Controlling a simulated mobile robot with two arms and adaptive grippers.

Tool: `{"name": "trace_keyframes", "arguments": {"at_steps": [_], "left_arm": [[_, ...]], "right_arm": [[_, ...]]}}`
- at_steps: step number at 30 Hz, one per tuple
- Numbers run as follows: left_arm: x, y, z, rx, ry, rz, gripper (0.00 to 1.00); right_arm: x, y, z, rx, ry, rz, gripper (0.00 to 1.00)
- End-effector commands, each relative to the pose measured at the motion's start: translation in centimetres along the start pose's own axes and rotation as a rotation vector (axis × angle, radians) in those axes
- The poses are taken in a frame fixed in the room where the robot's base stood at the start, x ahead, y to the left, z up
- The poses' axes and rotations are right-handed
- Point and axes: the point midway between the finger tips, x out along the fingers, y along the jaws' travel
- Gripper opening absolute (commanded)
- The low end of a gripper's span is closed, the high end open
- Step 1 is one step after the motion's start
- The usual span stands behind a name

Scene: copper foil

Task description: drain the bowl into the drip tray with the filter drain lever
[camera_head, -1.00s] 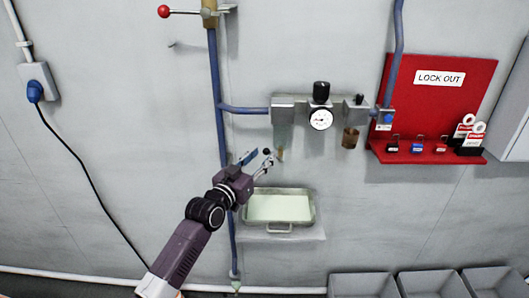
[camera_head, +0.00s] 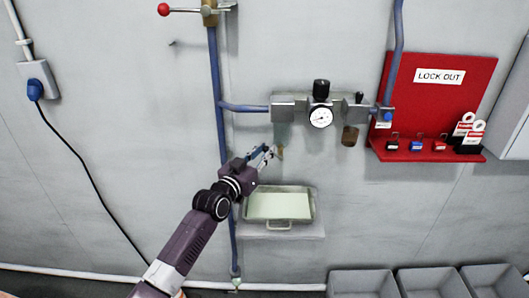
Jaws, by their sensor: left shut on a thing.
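The filter unit hangs on the wall, with a pressure gauge (camera_head: 320,117) at its middle. A translucent bowl (camera_head: 283,133) hangs under its left block. My left gripper (camera_head: 272,152) is just below this bowl, shut on the small drain lever, which its fingers mostly hide. A small brassy piece (camera_head: 280,152) shows at the fingertips. The drip tray (camera_head: 279,224) is a shallow metal tray with a pale inside and a front handle. It sits on a small shelf below the gripper. My right gripper is not in view.
A blue pipe (camera_head: 217,75) runs down the wall left of the unit. A red lever (camera_head: 164,9) is at the top. A red lock-out board (camera_head: 432,90) with padlocks and tags is at the right. Grey bins (camera_head: 363,284) stand at the lower right.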

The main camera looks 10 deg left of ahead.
Motion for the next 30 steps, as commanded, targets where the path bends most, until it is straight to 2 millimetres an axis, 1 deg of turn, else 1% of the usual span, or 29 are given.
{"name": "trace_keyframes", "arguments": {"at_steps": [1, 5, 8, 11, 15, 21, 25, 30], "left_arm": [[-0.1, 0.0, 0.4, 0.003, -0.007, 0.000, 0.00], [-0.1, 0.0, 0.5, 0.004, -0.009, 0.000, 0.00], [0.0, 0.1, 0.2, 0.018, -0.018, 0.000, 0.00], [0.1, 0.3, -0.3, 0.060, -0.041, 0.000, 0.00], [0.2, 0.7, -1.0, 0.154, -0.092, -0.001, 0.00], [0.6, 1.4, -1.4, 0.303, -0.174, -0.004, 0.00], [0.7, 1.8, -1.4, 0.388, -0.219, -0.006, 0.00], [0.8, 2.0, -1.1, 0.441, -0.248, -0.007, 0.00]], "right_arm": [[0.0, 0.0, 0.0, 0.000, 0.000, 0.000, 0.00], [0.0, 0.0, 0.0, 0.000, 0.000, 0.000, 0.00], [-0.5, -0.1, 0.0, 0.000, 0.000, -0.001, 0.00], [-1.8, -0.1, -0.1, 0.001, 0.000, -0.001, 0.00], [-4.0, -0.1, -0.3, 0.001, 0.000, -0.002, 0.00], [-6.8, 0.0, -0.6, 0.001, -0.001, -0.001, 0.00], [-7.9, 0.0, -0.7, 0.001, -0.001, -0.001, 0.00], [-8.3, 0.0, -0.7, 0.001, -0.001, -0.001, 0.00]]}}
